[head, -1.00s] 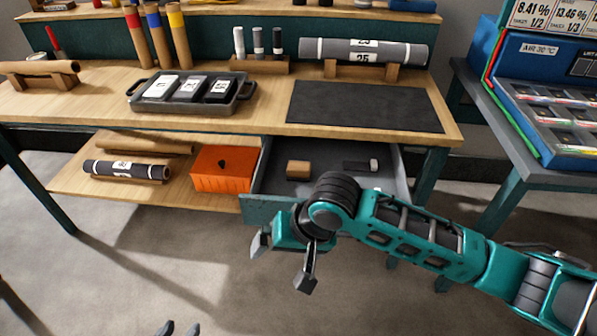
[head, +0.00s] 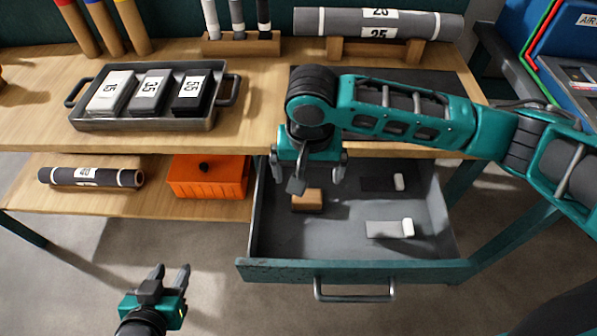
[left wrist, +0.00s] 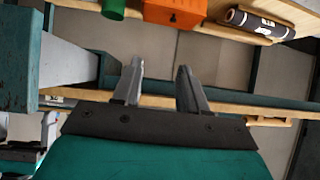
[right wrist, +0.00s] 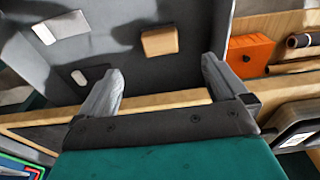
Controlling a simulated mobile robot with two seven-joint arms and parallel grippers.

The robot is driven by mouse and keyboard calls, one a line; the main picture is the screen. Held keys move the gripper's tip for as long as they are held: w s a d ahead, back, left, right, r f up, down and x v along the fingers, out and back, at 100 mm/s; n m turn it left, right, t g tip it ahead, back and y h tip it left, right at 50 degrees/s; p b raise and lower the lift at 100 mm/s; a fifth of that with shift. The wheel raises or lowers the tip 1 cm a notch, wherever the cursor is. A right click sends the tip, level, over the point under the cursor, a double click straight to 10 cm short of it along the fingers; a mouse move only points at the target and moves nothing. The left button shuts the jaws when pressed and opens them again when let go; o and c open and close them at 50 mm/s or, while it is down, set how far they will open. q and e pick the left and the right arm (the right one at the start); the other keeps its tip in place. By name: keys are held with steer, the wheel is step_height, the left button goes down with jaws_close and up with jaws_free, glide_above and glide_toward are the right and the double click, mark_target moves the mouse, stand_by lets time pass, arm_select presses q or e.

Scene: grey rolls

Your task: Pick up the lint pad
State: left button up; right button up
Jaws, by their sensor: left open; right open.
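The open drawer (head: 345,270) under the bench holds three small things. A tan block (head: 307,200) lies at its left. A dark flat strip with a white end (head: 379,184) lies at the back. A light grey flat strip with a white end (head: 384,229) lies nearer the front. I cannot tell for certain which is the lint pad. My right gripper (head: 318,186) is open and empty above the drawer's back left, near the block; the right wrist view shows the block (right wrist: 160,41) beyond its fingertips. My left gripper (head: 172,274) is open and empty, left of the drawer and low.
An orange box (head: 208,177) and a dark roll (head: 90,177) lie on the lower shelf, left of the drawer. The bench top above carries a tray (head: 145,123) of weights and a large grey roll (head: 378,23) on supports.

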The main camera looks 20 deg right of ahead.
steer(key=b, duration=0.2)
glide_above(307, 195)
steer(key=s, duration=0.1)
steer(key=f, duration=0.7)
steer(key=shift+a, duration=0.25)
steer(key=shift+f, duration=0.4)
steer(key=f, duration=0.1)
steer(key=f+b, duration=0.1)
steer(key=f, duration=0.1)
steer(key=w+f, duration=0.1)
steer(key=shift+d+f+b, duration=0.25)
steer(key=shift+d+b, duration=0.05)
steer(key=shift+b, duration=0.05)
steer(key=shift+f, duration=0.2)
arm_select(q)
steer(key=shift+w+d+f, duration=0.2)
steer(key=shift+d+f, duration=0.25)
steer(key=shift+w+d+f, duration=0.2)
steer(key=shift+d+f, duration=0.2)
steer(key=shift+d, duration=0.05)
arm_select(e)
steer(key=shift+c, duration=0.2)
steer(key=c, duration=1)
arm_select(q)
steer(key=shift+a, duration=0.1)
